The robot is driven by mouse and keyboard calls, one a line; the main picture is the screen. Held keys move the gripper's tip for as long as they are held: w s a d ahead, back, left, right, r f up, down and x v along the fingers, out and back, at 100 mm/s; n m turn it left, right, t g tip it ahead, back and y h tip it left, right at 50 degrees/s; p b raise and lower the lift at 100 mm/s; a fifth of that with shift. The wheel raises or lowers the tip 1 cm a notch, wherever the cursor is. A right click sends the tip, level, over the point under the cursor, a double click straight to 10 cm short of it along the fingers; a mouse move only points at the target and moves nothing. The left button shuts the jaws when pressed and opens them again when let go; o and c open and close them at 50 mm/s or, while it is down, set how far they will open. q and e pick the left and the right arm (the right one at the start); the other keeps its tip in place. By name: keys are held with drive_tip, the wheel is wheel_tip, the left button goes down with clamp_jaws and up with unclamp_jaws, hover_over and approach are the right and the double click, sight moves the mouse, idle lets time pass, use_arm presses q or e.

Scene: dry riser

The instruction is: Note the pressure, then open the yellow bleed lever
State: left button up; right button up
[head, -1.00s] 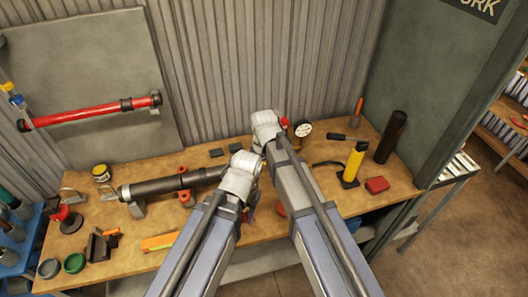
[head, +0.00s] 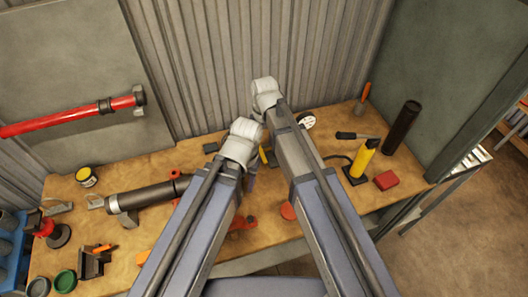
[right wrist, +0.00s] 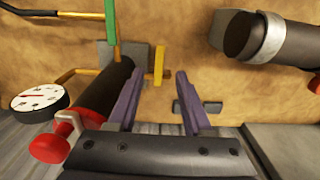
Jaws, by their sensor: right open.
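In the right wrist view a yellow lever (right wrist: 158,64) stands just ahead of my right gripper (right wrist: 156,84). The two purple fingers are open and apart, with nothing visibly held between them. A white-faced pressure gauge (right wrist: 39,98) lies at the left; its reading is too small to tell. A dark cylinder with a red end (right wrist: 88,118) lies left of the fingers. In the head view the gauge (head: 307,120) shows just right of my right arm, and a bit of yellow (head: 264,156) shows between my arms. My forearms hide most of the fitting. My left gripper is hidden.
The wooden bench (head: 330,200) carries a yellow cylinder (head: 363,160), a red block (head: 386,180) and a tall black cylinder (head: 401,127) at the right. A grey pipe (head: 152,195) lies at the left. A corrugated wall (head: 215,65) stands behind.

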sight(264, 159)
drive_tip(key=shift+f+b, duration=3.85)
drive_tip(key=shift+f, duration=0.05)
clamp_jaws()
